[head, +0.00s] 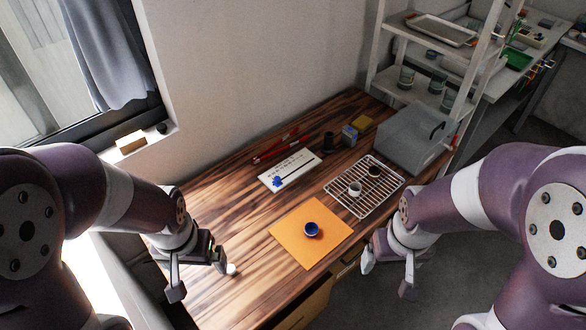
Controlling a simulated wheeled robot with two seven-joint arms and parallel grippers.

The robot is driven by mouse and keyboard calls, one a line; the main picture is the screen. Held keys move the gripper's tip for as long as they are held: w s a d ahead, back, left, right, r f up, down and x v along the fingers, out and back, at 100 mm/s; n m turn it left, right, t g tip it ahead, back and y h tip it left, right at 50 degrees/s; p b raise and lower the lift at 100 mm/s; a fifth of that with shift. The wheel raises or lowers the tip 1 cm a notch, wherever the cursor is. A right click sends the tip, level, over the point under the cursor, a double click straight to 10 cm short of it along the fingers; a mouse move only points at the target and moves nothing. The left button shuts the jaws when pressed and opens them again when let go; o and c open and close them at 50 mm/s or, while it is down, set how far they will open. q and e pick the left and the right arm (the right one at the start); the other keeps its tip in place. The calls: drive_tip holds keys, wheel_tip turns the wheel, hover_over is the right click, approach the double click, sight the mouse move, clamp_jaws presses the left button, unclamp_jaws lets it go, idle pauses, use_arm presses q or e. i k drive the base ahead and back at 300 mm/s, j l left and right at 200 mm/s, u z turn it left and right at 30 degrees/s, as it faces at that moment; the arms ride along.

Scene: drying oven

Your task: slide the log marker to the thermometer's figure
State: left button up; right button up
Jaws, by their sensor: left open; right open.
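The log strip (291,171) is a white board with small dark marks, lying flat near the middle of the wooden table. A blue marker (277,181) sits at its left end. The figures on the strip are too small to read. I cannot make out a thermometer for certain; a grey box with a dark handle, perhaps the oven (405,140), stands at the table's right end. My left gripper (198,285) is open and empty over the table's front left. My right gripper (388,277) is open and empty in front of the table's edge, right of the orange mat.
An orange mat (290,250) holds a blue bowl (311,230). Red pens (276,150), a black object (329,140) and small boxes lie behind. Bare wood lies left of the mat.

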sight(277, 181)
drive_tip(key=i+l+u, duration=0.15)
drive_tip(key=l+u, duration=0.15)
drive_tip(key=i+l+u, duration=0.15)
drive_tip(key=l+u, duration=0.2)
drive_tip(key=l+z, duration=0.25)
drive_tip(key=z, duration=0.2)
drive_tip(key=i+l+z, duration=0.15)
drive_tip(key=z, duration=0.3)
drive_tip(key=l, duration=0.1)
